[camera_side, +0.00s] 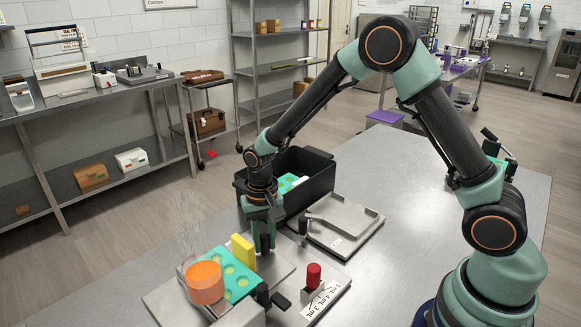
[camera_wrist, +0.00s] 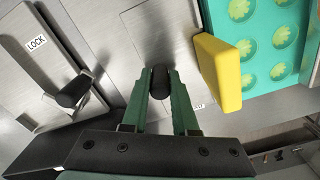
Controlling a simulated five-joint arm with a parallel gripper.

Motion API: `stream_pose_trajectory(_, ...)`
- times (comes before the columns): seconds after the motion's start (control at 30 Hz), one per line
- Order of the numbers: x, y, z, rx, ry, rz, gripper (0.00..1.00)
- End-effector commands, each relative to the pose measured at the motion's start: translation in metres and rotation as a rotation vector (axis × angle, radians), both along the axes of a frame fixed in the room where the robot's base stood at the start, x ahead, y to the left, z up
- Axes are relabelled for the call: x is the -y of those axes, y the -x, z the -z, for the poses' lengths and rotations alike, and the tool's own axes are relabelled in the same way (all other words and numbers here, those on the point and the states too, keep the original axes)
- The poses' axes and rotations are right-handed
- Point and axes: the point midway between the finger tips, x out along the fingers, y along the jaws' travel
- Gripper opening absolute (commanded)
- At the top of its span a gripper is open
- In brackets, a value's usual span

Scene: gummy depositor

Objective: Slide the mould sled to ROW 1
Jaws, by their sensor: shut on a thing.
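The mould sled holds a teal mould (camera_side: 236,280) with round green cavities, which also shows at the upper right of the wrist view (camera_wrist: 262,28). A yellow block (camera_side: 243,252) stands at the mould's edge; it is large in the wrist view (camera_wrist: 218,72). My gripper (camera_side: 264,246) is low beside the yellow block. In the wrist view its green fingers (camera_wrist: 160,88) are closed around a dark, rounded knob (camera_wrist: 160,78), apart from the yellow block. An orange-filled clear hopper (camera_side: 205,282) hides part of the mould. A small label by the right finger is partly hidden, so its row cannot be read.
A plate marked LOCK (camera_wrist: 22,55) with a black lever (camera_wrist: 75,91) lies left in the wrist view. A red knob (camera_side: 314,274) stands beside a mL scale. A black bin (camera_side: 318,166) and a metal tray (camera_side: 360,214) stand behind.

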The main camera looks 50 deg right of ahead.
Motion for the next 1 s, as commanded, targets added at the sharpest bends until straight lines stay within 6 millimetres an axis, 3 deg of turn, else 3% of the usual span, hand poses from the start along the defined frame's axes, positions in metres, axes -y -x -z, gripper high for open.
stream_pose_trajectory(0.03,-0.012,-0.001,-0.001,0.001,0.000,-0.006,0.00)
stream_pose_trajectory(0.17,-0.027,0.000,-0.001,0.001,0.000,-0.002,0.00)
stream_pose_trajectory(0.47,-0.030,0.000,-0.001,0.002,0.000,0.000,0.00)
stream_pose_trajectory(0.5,-0.029,0.000,-0.001,0.002,0.000,0.000,0.31)
stream_pose_trajectory(0.57,-0.029,0.000,-0.001,0.001,0.000,0.000,0.54)
stream_pose_trajectory(0.6,-0.029,0.000,-0.001,0.001,0.000,0.000,0.57)
stream_pose_trajectory(1.0,-0.029,0.000,-0.007,0.003,-0.001,0.001,0.57)
